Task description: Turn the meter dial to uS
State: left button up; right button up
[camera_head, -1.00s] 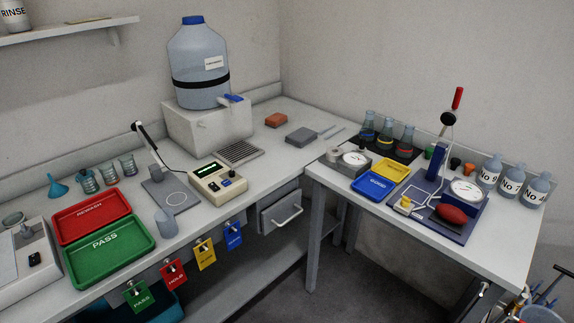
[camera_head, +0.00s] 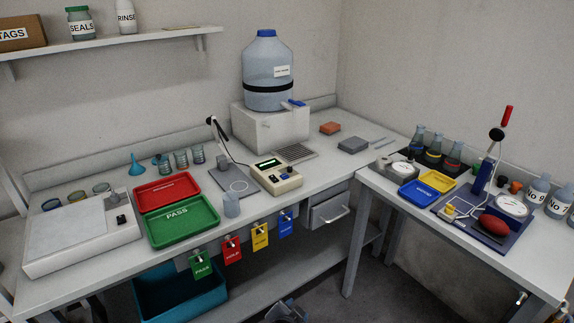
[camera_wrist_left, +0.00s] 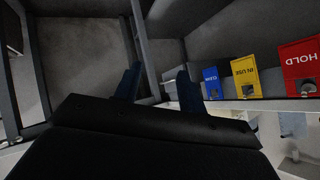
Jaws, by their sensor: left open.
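The meter (camera_head: 275,176) is a beige box with a dark green-lit display and small knobs on its sloped front. It stands on the left bench in front of the drip grille. A dark dial (camera_head: 284,177) sits on its front right; its markings are too small to read. My left gripper (camera_wrist_left: 158,90) is open and empty in the left wrist view, with two dark blue fingers apart. It is below bench height, near the hanging tags and away from the meter. Part of it seems to show at the bottom edge of the head view. My right gripper is not in view.
A probe stand (camera_head: 236,182) and a grey cup (camera_head: 231,204) are left of the meter. A green tray (camera_head: 180,222) and red tray (camera_head: 167,190) lie farther left. A large water bottle (camera_head: 267,75) stands behind.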

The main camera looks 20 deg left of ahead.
pick_arm(q)
jog(key=w+d+r+m+t+h, duration=0.2)
jog(key=w+d+r+m+h, duration=0.45)
jog(key=w+r+m, duration=0.5)
jog(key=w+d+r+m+t+h, duration=0.3)
jog(key=w+d+r+m+h, duration=0.4)
jog(key=w+r+m, duration=0.45)
jog(key=m+g+y+p, duration=0.2)
jog(key=m+g+y, duration=0.95)
jog(key=m, duration=0.65)
send_near(289, 167)
jog(key=w+a+g+h, duration=0.1)
jog(key=g, duration=0.1)
jog(key=shift+t, duration=0.25)
jog(key=p+x, duration=0.2)
jog(key=x, duration=0.6)
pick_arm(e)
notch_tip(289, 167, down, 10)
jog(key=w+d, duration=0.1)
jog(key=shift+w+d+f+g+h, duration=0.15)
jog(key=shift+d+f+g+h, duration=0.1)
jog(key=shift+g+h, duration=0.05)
